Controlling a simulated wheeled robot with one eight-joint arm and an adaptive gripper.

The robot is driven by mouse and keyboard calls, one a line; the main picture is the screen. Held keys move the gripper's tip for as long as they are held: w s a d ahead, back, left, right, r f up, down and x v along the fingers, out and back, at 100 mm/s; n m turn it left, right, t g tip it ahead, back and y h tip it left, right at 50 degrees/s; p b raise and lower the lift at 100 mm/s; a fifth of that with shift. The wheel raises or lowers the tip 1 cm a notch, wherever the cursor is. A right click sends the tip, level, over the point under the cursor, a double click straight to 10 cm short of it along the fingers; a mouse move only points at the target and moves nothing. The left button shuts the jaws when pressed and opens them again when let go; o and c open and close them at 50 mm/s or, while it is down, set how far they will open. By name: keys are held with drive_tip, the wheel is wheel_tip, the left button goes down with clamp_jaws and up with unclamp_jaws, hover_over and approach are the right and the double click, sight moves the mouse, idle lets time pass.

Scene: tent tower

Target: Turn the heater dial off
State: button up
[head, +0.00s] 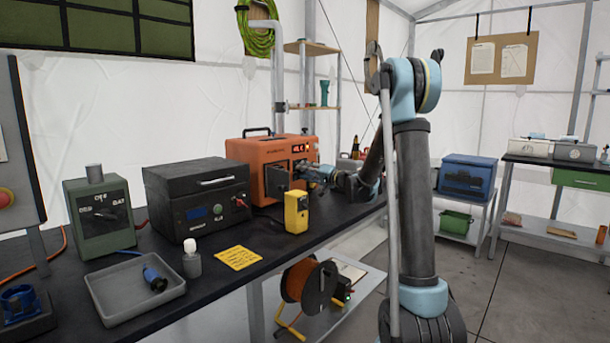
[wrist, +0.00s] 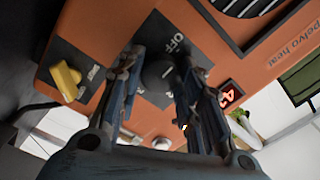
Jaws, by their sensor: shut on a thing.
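The heater (head: 262,150) is an orange box with a top handle on the dark bench in the head view. Its orange front (wrist: 110,25) fills much of the wrist view. The dark round heater dial (wrist: 158,75) sits on a dark plate with a white "OFF" label above it. My gripper (wrist: 159,70) is shut on the dial, one finger on each side; the fingers hide its edges. In the head view my gripper (head: 302,170) is at the heater's front, its grip hard to see there.
A yellow knob (wrist: 66,82) and a lit red display (wrist: 230,93) flank the dial. A yellow device (head: 296,212) stands close in front of the heater. A black box (head: 197,198), green switch box (head: 100,220) and grey tray (head: 120,305) occupy the bench to the left.

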drive_tip(key=shift+d+f, duration=0.1)
drive_tip(key=shift+f, duration=0.05)
drive_tip(key=o, duration=1.1)
drive_tip(key=shift+f, duration=0.1)
drive_tip(key=shift+c, duration=0.2)
drive_tip(key=v, duration=1.2)
